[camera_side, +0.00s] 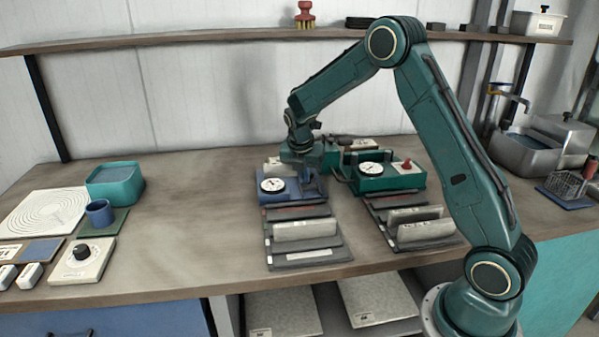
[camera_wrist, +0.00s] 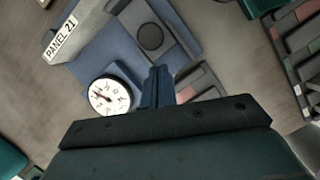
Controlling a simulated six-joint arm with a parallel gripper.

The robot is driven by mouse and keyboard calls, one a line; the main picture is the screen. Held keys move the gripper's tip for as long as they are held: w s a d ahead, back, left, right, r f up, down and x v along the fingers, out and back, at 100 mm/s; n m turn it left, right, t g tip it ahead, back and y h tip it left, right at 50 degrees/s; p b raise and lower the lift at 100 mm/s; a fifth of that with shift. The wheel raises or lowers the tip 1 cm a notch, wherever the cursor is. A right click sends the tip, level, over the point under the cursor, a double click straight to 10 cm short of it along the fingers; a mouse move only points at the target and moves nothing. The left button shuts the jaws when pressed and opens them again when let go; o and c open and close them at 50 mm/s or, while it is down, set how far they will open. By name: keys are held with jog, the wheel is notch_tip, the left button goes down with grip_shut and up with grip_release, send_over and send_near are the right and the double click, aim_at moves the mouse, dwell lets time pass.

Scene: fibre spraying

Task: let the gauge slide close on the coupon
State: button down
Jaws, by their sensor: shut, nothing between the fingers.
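The blue gauge (camera_side: 284,198) with a round white dial stands at the back of the left rack; it also shows in the wrist view, with its dial (camera_wrist: 109,96) left of my fingers. My gripper (camera_side: 313,188) is shut and low at the gauge's right side. In the wrist view my gripper (camera_wrist: 158,82) has its narrow fingers together with nothing between them, over or against the blue body; contact cannot be told. Whether the slide touches a coupon is not clear.
A green gauge (camera_side: 385,180) with a red knob stands to the right, close to my arm. Pale panels stand in the left rack (camera_side: 305,258) and right rack (camera_side: 430,240). A teal tub (camera_side: 115,184) and knob box (camera_side: 82,262) are far left. Bench between is clear.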

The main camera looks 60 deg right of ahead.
jog(key=shift+s+a, duration=0.15)
jog(key=shift+a, duration=0.35)
jog(key=shift+s+a+r, duration=0.15)
jog(key=shift+s+a, duration=0.05)
jog(key=shift+a, duration=0.35)
jog(key=shift+s+a+r, duration=0.1)
jog(key=shift+s+a, duration=0.05)
jog(key=shift+a, duration=0.4)
jog(key=v, duration=1)
